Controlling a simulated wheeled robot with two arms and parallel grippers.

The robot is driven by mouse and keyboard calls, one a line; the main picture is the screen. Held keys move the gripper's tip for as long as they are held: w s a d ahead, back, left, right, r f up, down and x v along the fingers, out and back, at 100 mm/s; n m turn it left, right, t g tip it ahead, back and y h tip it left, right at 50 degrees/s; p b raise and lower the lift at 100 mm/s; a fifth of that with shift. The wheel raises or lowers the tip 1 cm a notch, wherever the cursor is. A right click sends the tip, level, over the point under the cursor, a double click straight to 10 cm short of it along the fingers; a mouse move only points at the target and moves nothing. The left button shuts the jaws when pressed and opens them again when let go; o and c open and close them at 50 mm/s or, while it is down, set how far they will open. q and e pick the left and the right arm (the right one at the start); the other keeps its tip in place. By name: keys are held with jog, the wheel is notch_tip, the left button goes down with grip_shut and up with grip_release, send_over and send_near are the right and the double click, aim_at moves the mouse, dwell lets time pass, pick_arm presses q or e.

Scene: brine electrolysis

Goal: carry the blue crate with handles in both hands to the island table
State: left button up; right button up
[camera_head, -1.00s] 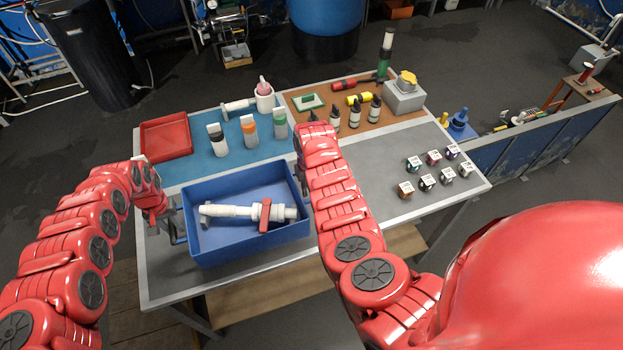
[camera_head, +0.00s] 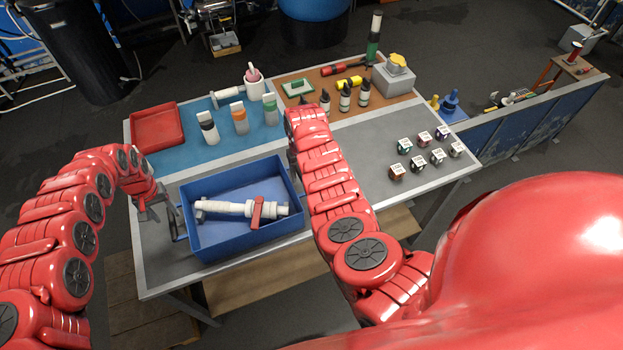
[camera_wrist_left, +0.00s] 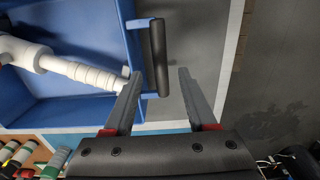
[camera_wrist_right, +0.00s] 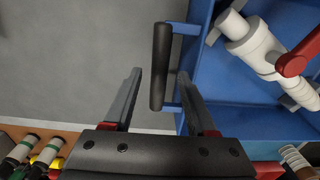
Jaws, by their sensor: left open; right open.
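The blue crate (camera_head: 250,241) stands on the grey front part of a worktable and holds a white pipe piece with a red lever (camera_head: 257,210). My left gripper (camera_head: 166,214) is at the crate's left side. In the left wrist view its open fingers (camera_wrist_left: 159,74) straddle the black handle (camera_wrist_left: 158,58), with gaps showing. My right gripper is mostly hidden behind my forearm in the head view. In the right wrist view its open fingers (camera_wrist_right: 159,74) straddle the other black handle (camera_wrist_right: 160,66). I cannot tell which table is the island table.
The worktable (camera_head: 160,270) also bears a red tray (camera_head: 157,128), several bottles (camera_head: 240,118), a grey device with a yellow knob (camera_head: 394,76) and several small labelled cubes (camera_head: 421,165). A low barrier (camera_head: 530,125) stands to the right. Dark floor lies around.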

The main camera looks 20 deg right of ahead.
pick_arm(q)
notch_tip(320, 180, up, 10)
pick_arm(e)
notch_tip(320, 180, up, 12)
dwell(0.8)
pick_arm(q)
jog(key=shift+w, duration=0.1)
